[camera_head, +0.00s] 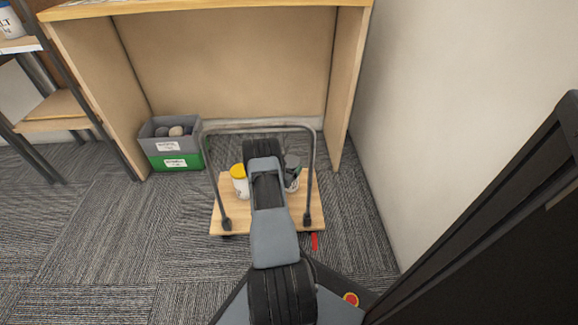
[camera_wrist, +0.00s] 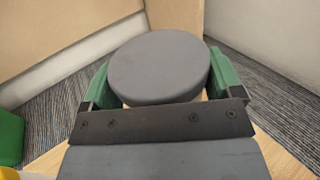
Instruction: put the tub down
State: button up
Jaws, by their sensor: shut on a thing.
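A tub with a round grey lid (camera_wrist: 158,66) sits between the green fingers of my gripper (camera_wrist: 160,80) in the wrist view. My gripper is shut on it, one finger at each side. In the head view the tub (camera_head: 292,164) shows to the right of my arm, over the wooden deck of a cart (camera_head: 228,217). My arm hides part of the tub and most of my gripper there. I cannot tell whether the tub's base touches the deck.
A white tub with a yellow lid (camera_head: 239,178) stands on the deck left of my arm. The cart's metal handle (camera_head: 204,165) arches over the deck. Stacked grey and green bins (camera_head: 176,157) stand left. A wooden desk (camera_head: 220,60) is behind; a wall (camera_head: 440,110) is at right.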

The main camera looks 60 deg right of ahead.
notch_tip(320, 180, down, 3)
jog(key=shift+f+b, duration=0.1)
jog(key=shift+b, duration=0.75)
jog(key=shift+f, duration=0.1)
jog(key=o, duration=1.7)
jog(key=shift+f, duration=0.2)
jog(key=shift+c, duration=0.2)
